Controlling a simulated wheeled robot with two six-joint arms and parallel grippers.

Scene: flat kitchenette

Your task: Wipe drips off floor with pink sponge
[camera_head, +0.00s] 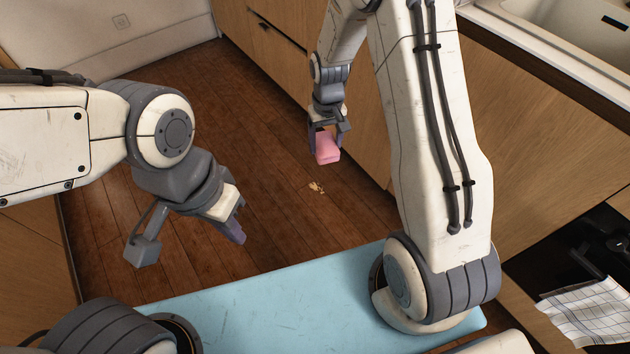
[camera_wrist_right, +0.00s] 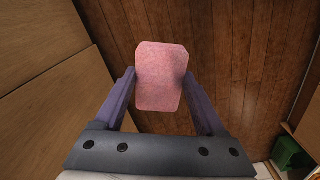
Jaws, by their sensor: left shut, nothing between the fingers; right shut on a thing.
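The pink sponge (camera_head: 327,148) is held between the fingers of my right gripper (camera_head: 326,133), above the wooden floor beside the cabinet fronts. In the right wrist view the sponge (camera_wrist_right: 161,76) sits between the two purple fingers of that gripper (camera_wrist_right: 160,85). Small tan drips (camera_head: 317,187) lie on the floor, below and a little left of the sponge in the head view. My left gripper (camera_head: 238,232) is shut and empty, over the floor at the left. The drips cannot be made out in the right wrist view.
Wooden cabinets (camera_head: 270,50) line the right side, with a sink (camera_head: 570,35) above. A checked towel (camera_head: 590,312) hangs at the lower right. A green object (camera_wrist_right: 290,152) shows at the right wrist view's corner. The wooden floor (camera_head: 150,130) is mostly clear.

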